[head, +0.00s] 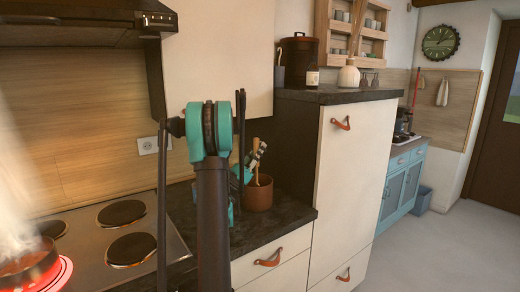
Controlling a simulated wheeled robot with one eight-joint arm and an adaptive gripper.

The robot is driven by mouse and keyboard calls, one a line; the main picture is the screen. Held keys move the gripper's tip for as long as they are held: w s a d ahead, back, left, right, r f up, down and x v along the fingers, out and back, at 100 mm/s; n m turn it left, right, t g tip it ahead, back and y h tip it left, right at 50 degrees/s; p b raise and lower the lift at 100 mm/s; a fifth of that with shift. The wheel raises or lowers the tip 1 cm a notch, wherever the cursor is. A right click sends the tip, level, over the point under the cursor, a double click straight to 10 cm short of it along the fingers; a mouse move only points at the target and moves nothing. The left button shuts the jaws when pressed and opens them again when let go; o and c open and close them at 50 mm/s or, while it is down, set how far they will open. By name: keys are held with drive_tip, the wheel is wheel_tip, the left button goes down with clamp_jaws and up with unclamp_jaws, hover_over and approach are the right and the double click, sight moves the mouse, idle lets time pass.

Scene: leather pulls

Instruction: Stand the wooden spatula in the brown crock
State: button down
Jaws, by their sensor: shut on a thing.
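The brown crock (259,196) stands on the dark counter, right of the hob and close to the tall cabinet's side. The wooden spatula (256,173) shows as a light tan, nearly upright stick at the crock's mouth. Its lower end is hidden by the crock's wall or lies behind its rim; I cannot tell how deep it reaches. My gripper (257,154) is just above the crock and shut on the spatula's upper part. My teal and dark arm stands in front and hides the counter left of the crock and part of my gripper.
A hob (125,245) fills the left, with a steaming pot (28,265) on a glowing red plate at the front. The tall cream cabinet (345,185) stands close on the right. The open floor (455,255) lies further right.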

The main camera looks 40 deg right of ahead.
drive_tip(key=c, duration=1.4)
unclamp_jaws()
wheel_tip(320, 180, up, 10)
drive_tip(key=shift+r, duration=1.5)
